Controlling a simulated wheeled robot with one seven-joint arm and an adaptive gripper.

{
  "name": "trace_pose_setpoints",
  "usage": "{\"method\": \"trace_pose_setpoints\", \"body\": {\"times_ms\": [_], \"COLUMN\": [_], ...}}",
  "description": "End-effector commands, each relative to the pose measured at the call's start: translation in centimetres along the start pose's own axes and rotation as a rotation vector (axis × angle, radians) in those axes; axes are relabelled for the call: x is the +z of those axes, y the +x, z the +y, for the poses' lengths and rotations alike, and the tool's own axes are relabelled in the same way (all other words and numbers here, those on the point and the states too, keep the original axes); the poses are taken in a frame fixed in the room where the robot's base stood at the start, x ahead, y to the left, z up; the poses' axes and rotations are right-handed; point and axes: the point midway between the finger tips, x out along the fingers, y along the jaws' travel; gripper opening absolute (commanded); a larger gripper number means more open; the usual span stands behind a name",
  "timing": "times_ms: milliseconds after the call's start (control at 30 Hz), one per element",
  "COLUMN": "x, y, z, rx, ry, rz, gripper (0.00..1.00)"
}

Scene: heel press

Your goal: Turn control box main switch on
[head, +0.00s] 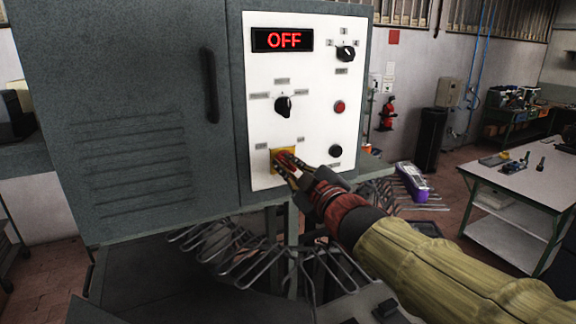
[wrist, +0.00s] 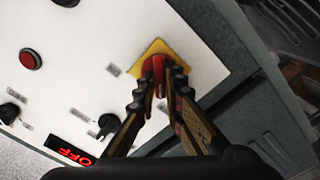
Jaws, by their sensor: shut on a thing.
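The control box (head: 140,110) is a grey cabinet with a white panel (head: 318,100) on its right side. Its display (head: 282,40) reads OFF in red. The main switch is a red knob (wrist: 154,64) on a yellow plate (wrist: 153,46), low on the panel's left in the head view. My gripper (head: 288,165) reaches it from the lower right in the head view. In the wrist view its fingers (wrist: 158,80) are shut on the red knob, one on each side. The fingers hide part of the knob and plate.
Black selector knobs (head: 283,106) (head: 346,53), a red button (head: 340,107) and a black button (head: 336,151) sit nearby on the panel. A wire rack (head: 235,255) lies below the box. A table (head: 520,178) stands at right.

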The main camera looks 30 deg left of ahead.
Motion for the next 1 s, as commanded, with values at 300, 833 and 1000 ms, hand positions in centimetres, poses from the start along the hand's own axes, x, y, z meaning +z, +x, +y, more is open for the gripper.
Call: {"method": "trace_pose_setpoints", "body": {"times_ms": [300,833,1000], "x": [0.01,-0.07,-0.11], "y": [0.0,0.03,0.0], "z": [0.0,0.15,0.29], "rx": [0.0,-0.002,-0.001], "ry": [0.0,0.132,0.271], "rz": [0.0,-0.001,-0.001], "gripper": [0.0,0.0,0.0]}}
